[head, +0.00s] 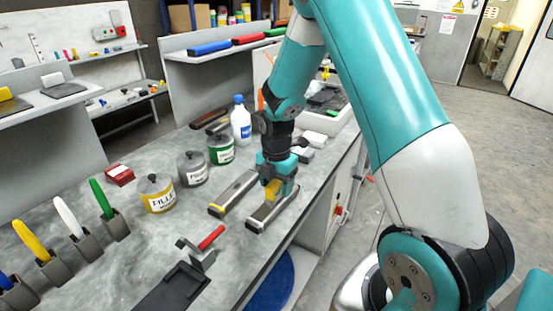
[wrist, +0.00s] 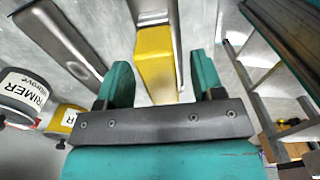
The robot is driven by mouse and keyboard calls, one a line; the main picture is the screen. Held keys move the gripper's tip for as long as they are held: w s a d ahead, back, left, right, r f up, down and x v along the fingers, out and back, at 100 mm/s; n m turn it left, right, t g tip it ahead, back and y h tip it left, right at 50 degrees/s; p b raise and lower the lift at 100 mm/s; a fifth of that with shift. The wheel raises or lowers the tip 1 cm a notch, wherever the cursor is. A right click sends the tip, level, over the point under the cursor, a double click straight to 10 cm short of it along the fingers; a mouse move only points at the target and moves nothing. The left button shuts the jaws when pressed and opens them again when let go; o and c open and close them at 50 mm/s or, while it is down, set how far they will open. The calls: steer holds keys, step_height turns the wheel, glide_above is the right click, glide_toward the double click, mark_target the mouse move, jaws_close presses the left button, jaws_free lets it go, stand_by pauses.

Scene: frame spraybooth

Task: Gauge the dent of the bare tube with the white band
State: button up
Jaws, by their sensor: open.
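Two grey metal tubes lie side by side on the bench. The left tube (head: 235,192) has a yellowish mark near its near end; it also shows in the wrist view (wrist: 62,42). The right tube (head: 266,215) has a pale near end that may be the white band. My gripper (head: 275,187) is over the right tube, fingers down. In the wrist view my gripper (wrist: 162,82) is open, its teal fingers on either side of a yellow block (wrist: 155,62). The right tube (wrist: 153,10) shows beyond the block.
Labelled cans, yellow (head: 157,194), grey (head: 192,169) and green (head: 221,148), stand left of the tubes, with a white-blue bottle (head: 241,122) behind. A red-handled tool (head: 210,238) stands in front. Coloured handles, including a white one (head: 66,217), stand in holders at left.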

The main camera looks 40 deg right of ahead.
mark_target(276, 182)
step_height(276, 182, up, 16)
steer(key=b, duration=0.1)
steer(key=shift+r, duration=0.2)
steer(key=shift+a, duration=0.15)
steer(key=s+a+r+m+y, duration=0.1)
steer(key=s+a+m+y, duration=0.1)
steer(key=s+a+m, duration=0.5)
steer(key=s+a+r+m+y, duration=0.2)
steer(key=s+a+m, duration=0.5)
steer(key=s+a, duration=0.8)
steer(key=shift+s+a, duration=0.15)
